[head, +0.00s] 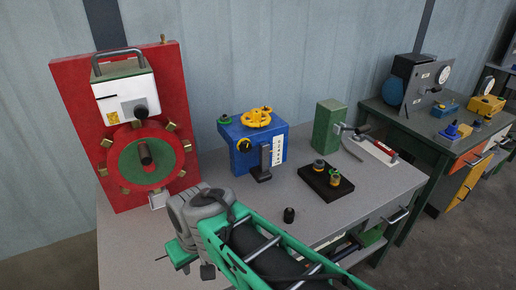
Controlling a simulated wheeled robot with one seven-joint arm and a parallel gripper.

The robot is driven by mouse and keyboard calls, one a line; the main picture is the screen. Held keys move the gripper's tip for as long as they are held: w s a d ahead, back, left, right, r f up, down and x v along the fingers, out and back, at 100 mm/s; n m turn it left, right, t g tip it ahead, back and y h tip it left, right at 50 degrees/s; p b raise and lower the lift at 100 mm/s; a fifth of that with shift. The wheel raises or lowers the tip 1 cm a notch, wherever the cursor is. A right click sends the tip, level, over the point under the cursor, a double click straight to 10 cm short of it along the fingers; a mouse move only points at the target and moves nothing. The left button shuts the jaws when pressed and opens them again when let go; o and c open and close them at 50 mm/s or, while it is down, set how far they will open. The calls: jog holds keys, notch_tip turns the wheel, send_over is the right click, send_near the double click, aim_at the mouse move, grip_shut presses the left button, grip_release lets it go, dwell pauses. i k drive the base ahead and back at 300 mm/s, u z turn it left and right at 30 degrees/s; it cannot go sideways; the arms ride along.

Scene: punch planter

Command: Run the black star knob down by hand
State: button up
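My arm reaches in from the bottom right, with a grey wrist and green frame. My gripper (186,257) is at the bottom left, low over the front of the grey bench; its fingers are small and partly hidden, so I cannot tell whether it is open. A small black knob-like piece (289,214) stands on the bench to the right of my wrist, apart from it. Its star shape is not clear at this size. Another dark round part (140,111) sits on the white box on the red panel. I cannot tell which is the black star knob.
The red panel (69,108) with a green-and-red wheel (128,159) stands at left. A blue box (240,160) with a yellow handwheel (256,117) stands behind my arm. A black plate (313,183) with two knobs and a green block (326,130) are right.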

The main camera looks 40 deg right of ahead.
aim_at(245, 147)
jog(key=z, duration=1)
jog(key=k, duration=0.35)
jog(key=u, duration=1.1)
